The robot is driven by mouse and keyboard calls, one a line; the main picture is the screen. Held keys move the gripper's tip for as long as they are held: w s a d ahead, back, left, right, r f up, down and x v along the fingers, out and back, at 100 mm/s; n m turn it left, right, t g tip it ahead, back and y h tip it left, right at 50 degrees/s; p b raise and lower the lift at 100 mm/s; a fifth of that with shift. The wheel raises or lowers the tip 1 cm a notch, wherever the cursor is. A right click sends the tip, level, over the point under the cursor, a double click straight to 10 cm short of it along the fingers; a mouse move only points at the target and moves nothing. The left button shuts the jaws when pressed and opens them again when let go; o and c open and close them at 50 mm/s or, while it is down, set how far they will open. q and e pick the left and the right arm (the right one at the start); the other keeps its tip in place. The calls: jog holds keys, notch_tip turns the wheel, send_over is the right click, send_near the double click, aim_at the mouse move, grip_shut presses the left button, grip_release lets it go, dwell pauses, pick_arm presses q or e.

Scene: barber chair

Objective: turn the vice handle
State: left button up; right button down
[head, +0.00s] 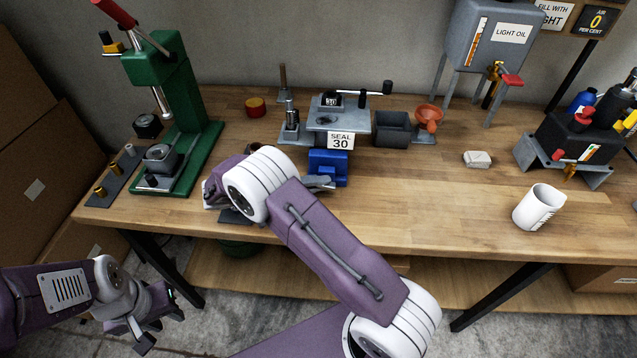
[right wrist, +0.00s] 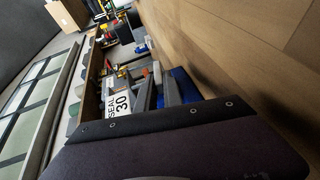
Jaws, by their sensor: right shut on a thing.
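A blue vice (head: 328,165) stands at the bench's front edge, below the SEAL 30 sign. It also shows in the right wrist view (right wrist: 186,84), just beyond my fingers. My right gripper (head: 320,183) reaches in from the left, partly hidden behind my own arm, its grey fingers at the vice's front. In the right wrist view my right gripper (right wrist: 160,92) is shut at the vice. The vice handle is not clearly visible; the grip on it is hidden by the fingers. My left gripper (head: 160,318) is open and empty, low at the left, away from the bench.
A grey device with a SEAL 30 sign (head: 341,140) stands behind the vice. A green press (head: 178,100) is at the left. The bench's front right is mostly clear.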

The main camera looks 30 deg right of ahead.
dwell(0.5)
jog(key=c, duration=1.5)
grip_release()
